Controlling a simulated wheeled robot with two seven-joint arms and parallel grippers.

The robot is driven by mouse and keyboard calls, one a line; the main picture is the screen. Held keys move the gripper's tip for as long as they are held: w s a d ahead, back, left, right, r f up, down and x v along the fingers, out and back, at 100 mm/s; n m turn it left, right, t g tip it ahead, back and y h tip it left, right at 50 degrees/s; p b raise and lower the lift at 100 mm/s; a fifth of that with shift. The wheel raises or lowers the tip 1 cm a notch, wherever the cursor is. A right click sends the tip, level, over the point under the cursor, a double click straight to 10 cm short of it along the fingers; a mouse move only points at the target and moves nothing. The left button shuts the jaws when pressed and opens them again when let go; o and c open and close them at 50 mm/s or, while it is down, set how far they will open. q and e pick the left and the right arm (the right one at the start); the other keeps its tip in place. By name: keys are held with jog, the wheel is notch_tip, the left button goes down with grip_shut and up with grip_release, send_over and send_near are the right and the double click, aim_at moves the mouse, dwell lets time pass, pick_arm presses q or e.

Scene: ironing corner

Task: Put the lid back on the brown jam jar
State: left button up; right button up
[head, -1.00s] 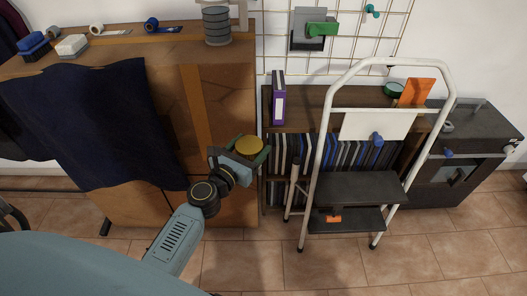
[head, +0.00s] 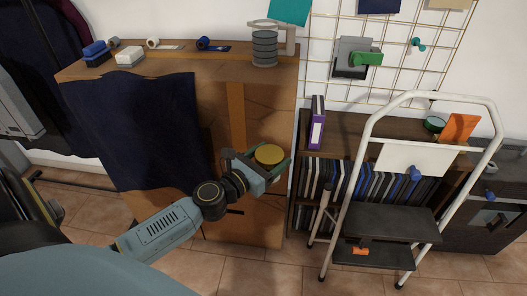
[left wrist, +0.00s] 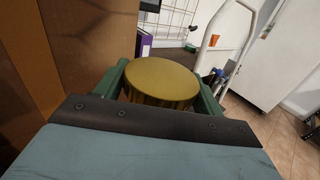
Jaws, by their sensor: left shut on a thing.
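A round gold lid (head: 270,154) is held between the fingers of my left gripper (head: 268,165), in front of the right part of the wooden cabinet. In the left wrist view the gold lid (left wrist: 161,82) sits flat side up between the two green fingers, which close on its sides. My right gripper is not in view. I cannot make out a brown jam jar in either view.
The wooden cabinet (head: 262,215) bears a dark cloth (head: 140,135), a grey ribbed stack (head: 264,48) and small blue and white items. To the right stand a bookshelf (head: 350,124) and a white-framed step stool (head: 385,222). Tiled floor shows below.

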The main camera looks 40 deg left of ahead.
pick_arm(q)
jog(key=s+d, duration=0.3)
jog(key=d, duration=0.4)
jog(key=s+d, duration=0.3)
jog(key=d, duration=0.4)
jog(key=d+r+n+y, duration=0.1)
jog(key=d+r+y, duration=0.1)
jog(key=d+r, duration=0.4)
jog(key=shift+w+d+r+n+y, duration=0.15)
jog(key=shift+w+d+n+y, duration=0.2)
jog(key=shift+d, duration=1.55)
